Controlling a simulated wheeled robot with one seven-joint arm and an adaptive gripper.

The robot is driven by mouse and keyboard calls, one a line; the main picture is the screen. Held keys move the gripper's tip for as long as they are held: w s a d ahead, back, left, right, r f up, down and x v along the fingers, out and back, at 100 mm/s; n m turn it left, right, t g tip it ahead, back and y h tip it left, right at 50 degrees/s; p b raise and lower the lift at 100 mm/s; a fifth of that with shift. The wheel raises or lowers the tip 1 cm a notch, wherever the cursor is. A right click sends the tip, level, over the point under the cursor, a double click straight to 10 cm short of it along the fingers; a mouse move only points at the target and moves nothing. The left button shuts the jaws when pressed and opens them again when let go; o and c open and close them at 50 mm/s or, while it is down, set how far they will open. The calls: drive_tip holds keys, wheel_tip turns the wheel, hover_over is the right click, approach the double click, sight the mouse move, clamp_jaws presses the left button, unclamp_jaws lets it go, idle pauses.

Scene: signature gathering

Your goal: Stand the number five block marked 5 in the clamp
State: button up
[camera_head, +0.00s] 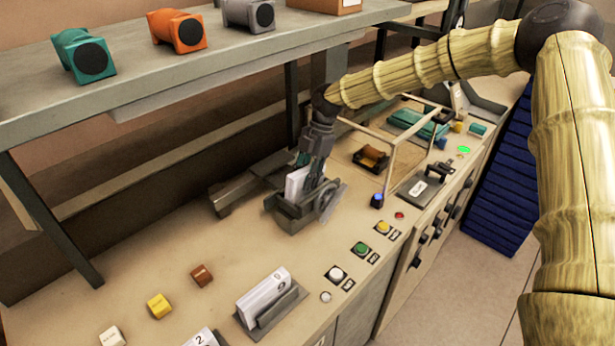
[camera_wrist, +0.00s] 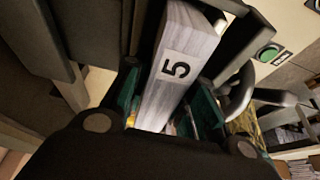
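The number five block (camera_wrist: 165,100) is a white slab with a black 5 on its end face, seen in the wrist view. In the head view its white side (camera_head: 296,183) shows at the grey metal clamp (camera_head: 292,212). My gripper (camera_head: 313,170) points down over the clamp, with the block between its fingers. In the wrist view the teal pads of my gripper (camera_wrist: 168,98) lie close along both sides of the block and look shut on it. The block's end is between dark clamp parts. Whether it rests on the clamp's base is hidden.
A holder (camera_head: 272,312) with white numbered blocks and another block marked 2 (camera_head: 202,338) are at the front. Buttons (camera_head: 338,273) line the right edge. A wooden frame (camera_head: 388,160) stands behind the clamp. A shelf (camera_head: 200,80) overhangs the left.

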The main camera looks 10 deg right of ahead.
drive_tip(key=o, duration=0.4)
drive_tip(key=shift+s+f, duration=0.1)
drive_tip(key=shift+f, duration=0.3)
drive_tip(key=shift+r, duration=0.15)
